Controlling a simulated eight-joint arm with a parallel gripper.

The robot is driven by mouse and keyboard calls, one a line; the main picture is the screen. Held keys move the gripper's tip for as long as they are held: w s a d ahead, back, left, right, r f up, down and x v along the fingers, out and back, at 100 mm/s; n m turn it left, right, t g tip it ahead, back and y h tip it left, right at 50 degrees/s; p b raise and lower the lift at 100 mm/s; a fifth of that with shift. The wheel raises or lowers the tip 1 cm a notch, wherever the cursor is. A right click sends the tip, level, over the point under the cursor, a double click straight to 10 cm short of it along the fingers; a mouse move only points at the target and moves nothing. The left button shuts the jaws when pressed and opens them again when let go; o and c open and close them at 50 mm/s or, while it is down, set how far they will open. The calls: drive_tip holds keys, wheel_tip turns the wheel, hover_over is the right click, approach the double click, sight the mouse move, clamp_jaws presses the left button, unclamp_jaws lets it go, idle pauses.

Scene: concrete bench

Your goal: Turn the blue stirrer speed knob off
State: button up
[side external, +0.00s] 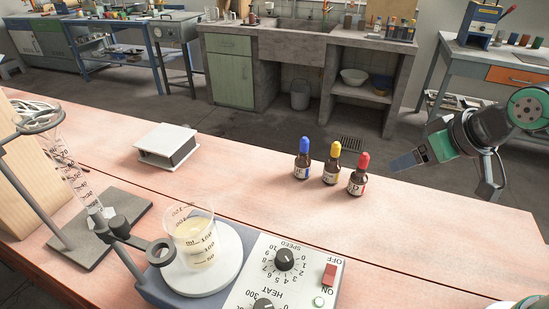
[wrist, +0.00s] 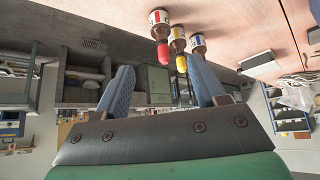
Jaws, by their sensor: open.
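The stirrer (side external: 160,293) has a blue-grey body and a pale front panel at the bottom of the side view. Its dark round SPEED knob (side external: 284,259) sits inside a number scale; its exact setting is too small to read. A HEAT knob (side external: 264,306) is below it, partly cut off. My gripper (side external: 403,162) is at the right, well away from the stirrer, above the bench's far edge. In the wrist view its two blue fingers (wrist: 163,85) are apart and empty.
A beaker (side external: 194,242) stands on the stirrer's round plate (side external: 232,272). Blue-, yellow- and red-capped bottles (side external: 331,171) stand behind the panel; they also show in the wrist view (wrist: 176,40).

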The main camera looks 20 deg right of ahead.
drive_tip(key=n+g, duration=0.5)
drive_tip(key=g, duration=0.2)
hover_over(284, 255)
drive_tip(key=shift+w+d+f, duration=0.1)
drive_tip(key=shift+d+f, duration=0.15)
drive_tip(key=shift+f, duration=0.75)
drive_tip(key=shift+a+f, duration=0.15)
drive_tip(key=shift+a, duration=0.05)
drive_tip(key=shift+f, duration=2.75)
clamp_jaws()
